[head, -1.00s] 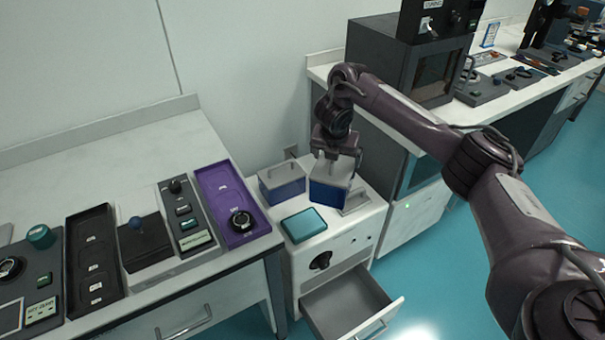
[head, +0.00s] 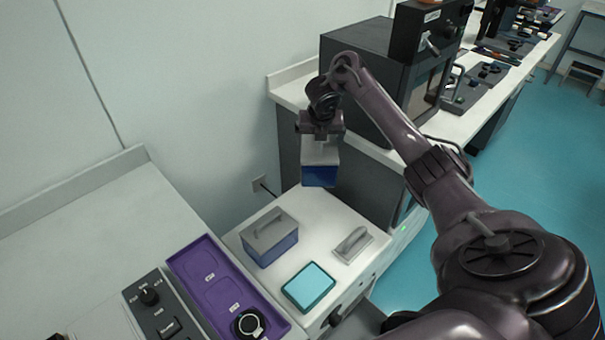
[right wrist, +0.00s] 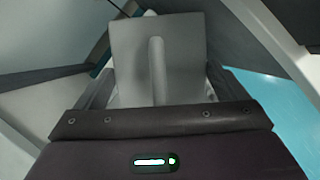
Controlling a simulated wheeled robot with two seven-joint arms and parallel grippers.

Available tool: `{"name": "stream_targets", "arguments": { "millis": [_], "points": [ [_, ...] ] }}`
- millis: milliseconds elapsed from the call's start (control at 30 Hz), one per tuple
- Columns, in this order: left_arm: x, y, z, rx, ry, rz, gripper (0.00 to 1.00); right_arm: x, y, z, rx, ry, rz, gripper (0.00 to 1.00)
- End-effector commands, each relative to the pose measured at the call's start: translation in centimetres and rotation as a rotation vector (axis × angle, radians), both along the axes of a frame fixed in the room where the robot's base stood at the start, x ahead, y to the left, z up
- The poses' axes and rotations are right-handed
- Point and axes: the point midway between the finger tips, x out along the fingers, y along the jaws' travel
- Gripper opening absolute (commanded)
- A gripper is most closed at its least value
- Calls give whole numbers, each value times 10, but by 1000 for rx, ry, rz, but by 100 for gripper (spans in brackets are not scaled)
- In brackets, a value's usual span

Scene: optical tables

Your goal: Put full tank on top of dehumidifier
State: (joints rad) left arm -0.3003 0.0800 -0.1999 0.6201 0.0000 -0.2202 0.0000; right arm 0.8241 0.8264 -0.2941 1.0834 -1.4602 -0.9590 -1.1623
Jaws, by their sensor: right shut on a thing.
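My right gripper (head: 321,132) is shut on a tank (head: 319,174) with a grey lid and a dark blue lower part. It holds the tank upright, seemingly above the back end of the white cabinet, which looks like the dehumidifier (head: 322,222). In the right wrist view the tank's grey lid and handle (right wrist: 156,70) show beyond the gripper. A second tank (head: 270,240), grey-lidded with a paler blue lower part, stands on the cabinet top at the left. My left gripper is not in view.
On the cabinet top are a teal-rimmed light blue square (head: 308,287) and a grey handle on a plate (head: 353,244). A purple tray (head: 212,278) lies on the table at left. A dark oven-like box (head: 365,85) stands close behind my right arm. The cabinet's back part is clear.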

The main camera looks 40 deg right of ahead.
Motion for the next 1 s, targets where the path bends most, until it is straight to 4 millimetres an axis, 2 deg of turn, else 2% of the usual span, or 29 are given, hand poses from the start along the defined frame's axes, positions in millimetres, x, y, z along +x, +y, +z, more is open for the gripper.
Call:
{"name": "stream_targets", "arguments": {
  "millis": [333, 400, 700, 1000],
  "points": [
    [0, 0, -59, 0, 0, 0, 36, 0, 0, -66, 2, -3, -2, 21],
    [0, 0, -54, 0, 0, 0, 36, 0, 0, -76, 2, -1, -2, 21],
    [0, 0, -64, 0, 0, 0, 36, 0, 0, -135, 1, -3, -2, 21],
    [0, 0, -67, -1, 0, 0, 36, 1, 0, -157, 1, -5, -1, 21]
  ]
}}
